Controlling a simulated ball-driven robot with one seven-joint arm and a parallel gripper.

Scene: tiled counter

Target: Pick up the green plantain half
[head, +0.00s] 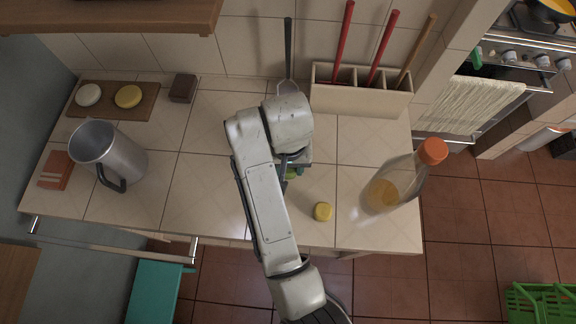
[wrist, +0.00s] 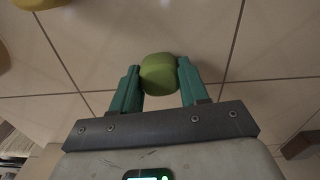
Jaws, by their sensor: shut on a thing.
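The green plantain half (wrist: 159,73) sits between the two teal fingers of my gripper (wrist: 158,85) in the wrist view. Both fingers touch its sides. In the head view my gripper (head: 290,172) is over the middle of the tiled counter, mostly hidden by my arm. Only a small bit of green from the plantain half (head: 291,173) shows there. I cannot tell whether it touches the counter.
A clear bottle with an orange cap (head: 432,152) stands further right. A metal jug (head: 118,155) stands left. A divided holder (head: 360,97) with long handles is behind.

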